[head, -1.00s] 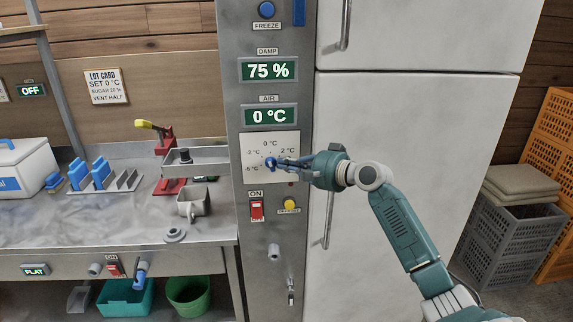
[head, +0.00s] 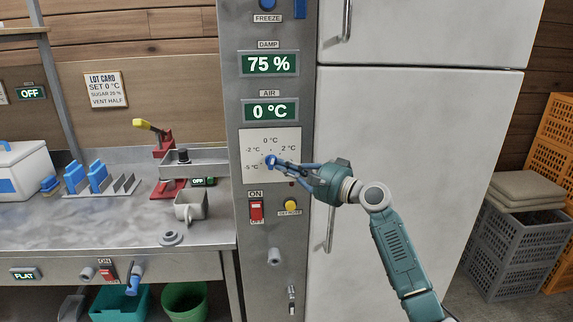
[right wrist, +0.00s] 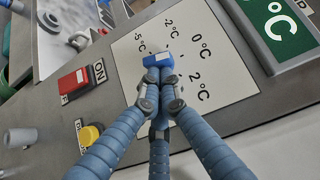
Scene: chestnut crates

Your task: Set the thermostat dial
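The thermostat dial is a small blue knob (head: 270,161) on a white scale plate (head: 258,143) marked -5, -2, 0 and 2 °C. It also shows in the right wrist view (right wrist: 159,60), with a white patch on it. My right gripper (head: 276,163) reaches it from the lower right, its fingertips drawn together against the knob; they partly hide it, so its pointing direction is unclear. The green AIR display (head: 270,111) above reads 0 °C. My left gripper is not in view.
Below the dial are a red ON/OFF switch (head: 256,210) and a yellow button (head: 291,206). A DAMP display (head: 268,64) reads 75 %. A tall white door (head: 420,130) stands right of the panel. A steel counter (head: 110,225) with a mug (head: 190,207) is at left.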

